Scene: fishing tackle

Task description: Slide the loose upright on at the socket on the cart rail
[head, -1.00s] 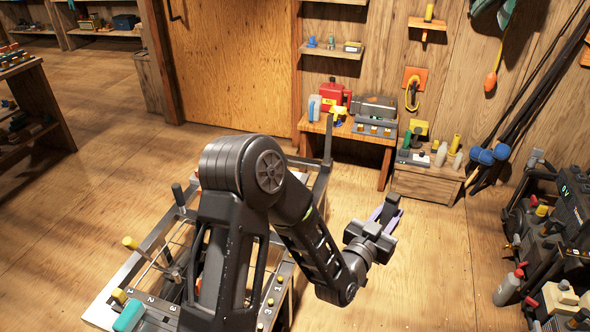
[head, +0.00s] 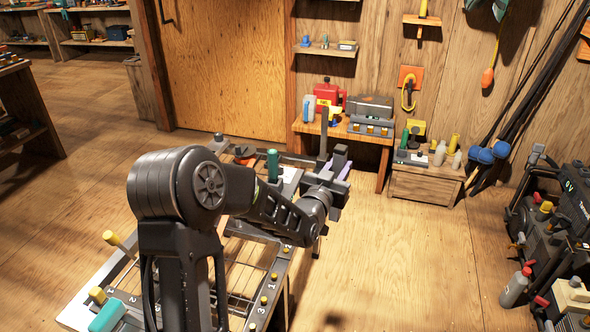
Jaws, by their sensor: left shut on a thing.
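My left gripper (head: 338,168) is at the far right corner of the cart (head: 85,290), above its right side. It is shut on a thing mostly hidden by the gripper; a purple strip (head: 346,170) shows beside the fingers. I take this to be the loose upright, but its shape cannot be made out. The cart's right rail (head: 262,298) carries numbers and small yellow knobs. I cannot tell which socket is empty. My arm hides the cart's middle. My right gripper is not in view.
A green-topped post (head: 272,163) and yellow-knobbed pegs (head: 112,238) stand on the cart. A teal object (head: 107,315) lies at its near left. A bench (head: 345,130) and a crate (head: 425,187) stand by the wall. Dark equipment (head: 555,225) fills the right. The floor between is clear.

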